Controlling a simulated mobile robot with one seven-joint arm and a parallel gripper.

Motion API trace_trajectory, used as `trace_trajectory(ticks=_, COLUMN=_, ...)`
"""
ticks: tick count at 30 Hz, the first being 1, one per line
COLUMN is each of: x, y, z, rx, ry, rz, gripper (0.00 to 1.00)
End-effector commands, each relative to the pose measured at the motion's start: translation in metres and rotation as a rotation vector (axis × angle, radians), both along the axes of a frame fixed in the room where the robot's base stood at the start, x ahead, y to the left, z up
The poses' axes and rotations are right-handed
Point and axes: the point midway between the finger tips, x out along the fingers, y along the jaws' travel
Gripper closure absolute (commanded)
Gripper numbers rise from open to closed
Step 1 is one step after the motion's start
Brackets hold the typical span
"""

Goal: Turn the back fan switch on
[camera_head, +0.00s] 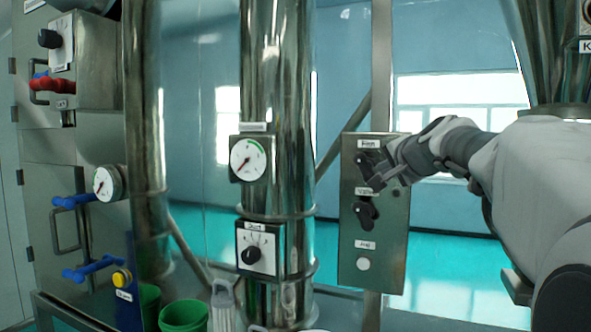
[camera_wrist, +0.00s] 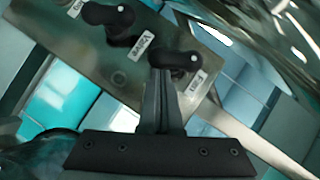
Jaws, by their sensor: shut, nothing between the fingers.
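A steel control panel (camera_head: 345,240) stands right of the thick shiny pipe. The upper switch (camera_head: 366,163) is partly hidden by my gripper (camera_head: 385,172). The lower switch (camera_head: 366,213) is clear of it. In the wrist view my gripper's fingers (camera_wrist: 163,74) are together and empty, with tips at the nearer switch (camera_wrist: 178,60); I cannot tell whether they touch. The other switch (camera_wrist: 106,17) is farther up left.
A white button (camera_head: 363,264) sits low on the panel. Left of it, the pipe (camera_head: 280,80) carries a gauge (camera_head: 248,160) and a dial (camera_head: 256,250). A second gauge (camera_head: 105,183), blue handles (camera_head: 75,201) and green buckets (camera_head: 184,316) are farther left.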

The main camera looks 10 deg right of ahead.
Motion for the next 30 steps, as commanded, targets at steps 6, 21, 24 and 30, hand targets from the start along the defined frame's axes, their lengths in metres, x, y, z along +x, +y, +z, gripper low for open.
trace_trajectory(ticks=6, x=0.0000, y=-0.0005, z=-0.0049, rx=0.024, ry=-0.017, rz=0.000, gripper=1.00)
trace_trajectory(ticks=21, x=0.0002, y=0.0001, z=-0.0065, rx=0.081, ry=-0.054, rz=0.000, gripper=1.00)
trace_trajectory(ticks=24, x=0.0002, y=0.0001, z=-0.0072, rx=0.093, ry=-0.063, rz=0.000, gripper=1.00)
trace_trajectory(ticks=30, x=0.0003, y=0.0002, z=-0.0091, rx=0.122, ry=-0.083, rz=0.000, gripper=1.00)
